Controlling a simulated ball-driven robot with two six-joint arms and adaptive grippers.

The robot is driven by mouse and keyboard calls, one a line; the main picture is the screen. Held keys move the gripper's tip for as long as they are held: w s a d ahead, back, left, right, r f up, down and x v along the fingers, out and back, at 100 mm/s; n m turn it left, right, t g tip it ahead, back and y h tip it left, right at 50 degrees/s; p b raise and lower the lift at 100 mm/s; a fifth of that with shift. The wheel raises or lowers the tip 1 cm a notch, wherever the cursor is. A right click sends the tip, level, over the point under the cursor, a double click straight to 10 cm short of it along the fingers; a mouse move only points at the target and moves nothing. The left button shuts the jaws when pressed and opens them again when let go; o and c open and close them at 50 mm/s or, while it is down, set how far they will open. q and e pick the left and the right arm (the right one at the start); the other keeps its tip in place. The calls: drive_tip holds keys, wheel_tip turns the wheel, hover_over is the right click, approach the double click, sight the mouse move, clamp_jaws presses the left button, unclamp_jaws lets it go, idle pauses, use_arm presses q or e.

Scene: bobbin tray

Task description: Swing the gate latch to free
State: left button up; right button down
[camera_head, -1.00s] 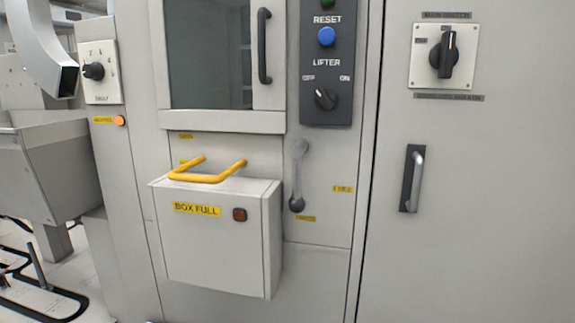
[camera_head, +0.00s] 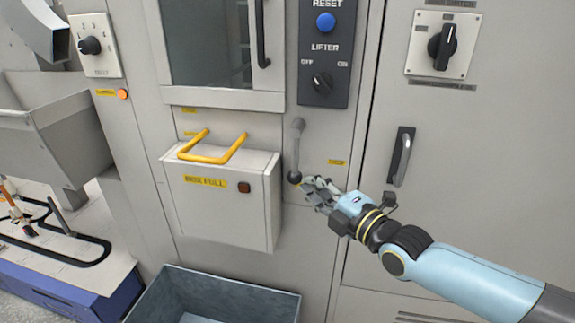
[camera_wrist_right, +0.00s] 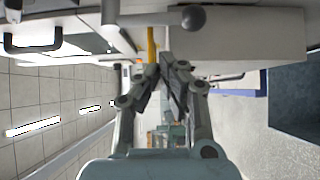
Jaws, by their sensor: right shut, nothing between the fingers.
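The gate latch is a slim grey lever (camera_head: 297,150) on the machine front. It hangs nearly straight down, with a dark ball knob (camera_head: 295,177) at its lower end. A yellow label on its right is too small to read surely. My right gripper (camera_head: 308,188) is just right of and below the knob, shut and empty. In the right wrist view, the shut fingertips (camera_wrist_right: 165,66) lie below the ball knob (camera_wrist_right: 193,17) in the picture. I cannot tell whether they touch it. My left gripper is not in view.
Left of the latch, a grey box (camera_head: 222,204) with a yellow handle (camera_head: 212,155) juts out. The LIFTER switch panel (camera_head: 325,55) is above. A dark door handle (camera_head: 401,156) is to the right. A blue-grey open bin (camera_head: 285,303) stands on the floor below.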

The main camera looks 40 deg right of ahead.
sight(297, 153)
drive_tip(key=w+b, duration=0.5)
drive_tip(key=w, duration=0.5)
drive_tip(key=shift+s, duration=0.1)
